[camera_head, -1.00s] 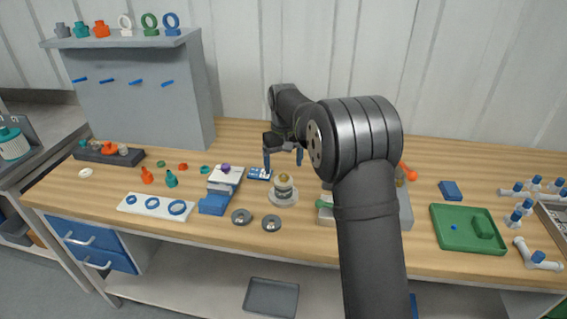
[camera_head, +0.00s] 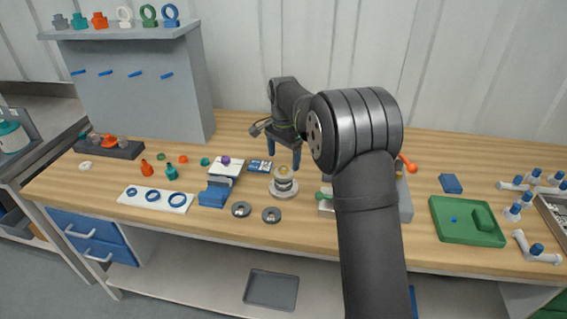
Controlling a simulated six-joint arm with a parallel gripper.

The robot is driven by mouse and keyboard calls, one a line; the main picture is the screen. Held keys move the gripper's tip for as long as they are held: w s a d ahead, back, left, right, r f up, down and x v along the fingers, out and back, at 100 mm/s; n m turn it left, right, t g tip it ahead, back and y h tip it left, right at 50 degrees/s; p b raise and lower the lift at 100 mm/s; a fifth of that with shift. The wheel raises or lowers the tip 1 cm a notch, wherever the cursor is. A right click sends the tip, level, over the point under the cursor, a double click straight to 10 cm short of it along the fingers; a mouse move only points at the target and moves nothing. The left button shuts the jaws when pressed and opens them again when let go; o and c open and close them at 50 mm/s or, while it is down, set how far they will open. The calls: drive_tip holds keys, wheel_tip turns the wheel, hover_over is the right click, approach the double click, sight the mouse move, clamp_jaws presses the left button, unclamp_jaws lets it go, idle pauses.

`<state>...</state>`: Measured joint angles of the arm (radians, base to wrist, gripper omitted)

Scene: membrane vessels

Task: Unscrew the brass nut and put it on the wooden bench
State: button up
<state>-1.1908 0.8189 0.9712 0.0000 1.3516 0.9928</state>
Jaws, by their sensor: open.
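The brass nut (camera_head: 283,171) sits on top of a small pale, banded round vessel (camera_head: 284,186) on a light base near the bench's middle. My gripper (camera_head: 284,162) has blue fingers that point down. It is open, with the fingers apart to the left and right, just above or behind the nut in this view. The exact gap in depth is hard to tell, and no contact with the nut shows. The wooden bench (camera_head: 330,246) carries the vessel.
Two grey discs (camera_head: 241,209) lie in front of the vessel, and a stacked blue-and-white block (camera_head: 213,194) stands to its left. A grey block with a green part is to the right, partly behind my arm. A green tray (camera_head: 466,221) lies farther right.

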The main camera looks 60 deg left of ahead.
sight(284, 168)
drive_tip(key=m, duration=0.9)
drive_tip(key=shift+m, duration=0.4)
drive_tip(key=shift+f, duration=1.7)
clamp_jaws()
drive_tip(key=n, duration=0.6)
drive_tip(key=shift+r+n, duration=0.1)
drive_tip(key=shift+n, duration=0.2)
drive_tip(key=n, duration=0.7)
drive_tip(key=shift+r, duration=0.1)
